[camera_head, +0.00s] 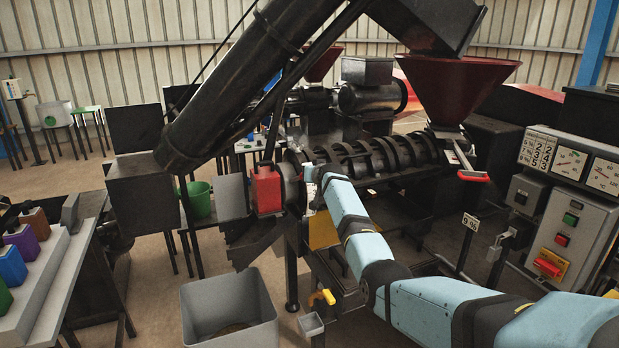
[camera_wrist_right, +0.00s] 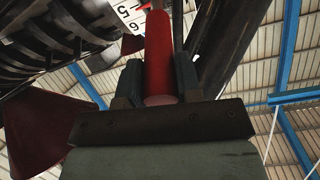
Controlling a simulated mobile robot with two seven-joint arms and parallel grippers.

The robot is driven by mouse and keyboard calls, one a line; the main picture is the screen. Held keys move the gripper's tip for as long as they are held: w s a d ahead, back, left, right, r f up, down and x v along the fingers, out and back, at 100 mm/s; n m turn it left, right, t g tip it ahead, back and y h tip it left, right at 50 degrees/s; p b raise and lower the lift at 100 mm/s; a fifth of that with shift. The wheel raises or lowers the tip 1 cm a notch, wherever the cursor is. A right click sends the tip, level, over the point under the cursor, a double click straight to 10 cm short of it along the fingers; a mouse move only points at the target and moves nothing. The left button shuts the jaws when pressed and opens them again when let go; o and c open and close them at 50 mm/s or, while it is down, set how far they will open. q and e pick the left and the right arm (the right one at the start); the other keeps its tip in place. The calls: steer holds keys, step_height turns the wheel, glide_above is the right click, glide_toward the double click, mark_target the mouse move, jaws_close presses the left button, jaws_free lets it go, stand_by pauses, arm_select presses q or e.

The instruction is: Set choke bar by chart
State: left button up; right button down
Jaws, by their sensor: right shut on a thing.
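In the right wrist view my right gripper (camera_wrist_right: 159,78) is shut on a red cylindrical handle (camera_wrist_right: 158,50), with one dark finger on each side. A white scale plate (camera_wrist_right: 118,20) with the numbers 5 and 6 and a red pointer (camera_wrist_right: 143,10) shows just beyond it. In the head view my right arm reaches in from the lower right to the discharge end of the screw press (camera_head: 375,158); the gripper and the held handle are mostly hidden there. Number charts (camera_head: 540,150) hang at the right above the control box. My left gripper is not in view.
A grey bin (camera_head: 230,305) stands on the floor before the press. A red box (camera_head: 266,190) sits beside the discharge end. The control box (camera_head: 572,238) is at right. A tag (camera_head: 471,222) stands near my arm.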

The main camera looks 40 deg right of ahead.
steer(key=shift+a+f, duration=0.1)
steer(key=c, duration=0.8)
jaws_free()
steer(key=shift+s+r, duration=0.2)
steer(key=shift+s, duration=0.35)
steer(key=b+v, duration=0.1)
steer(key=v, duration=1.1)
steer(key=shift+s+a+b, duration=0.2)
steer(key=shift+s+b, duration=0.1)
steer(key=shift+r, duration=0.1)
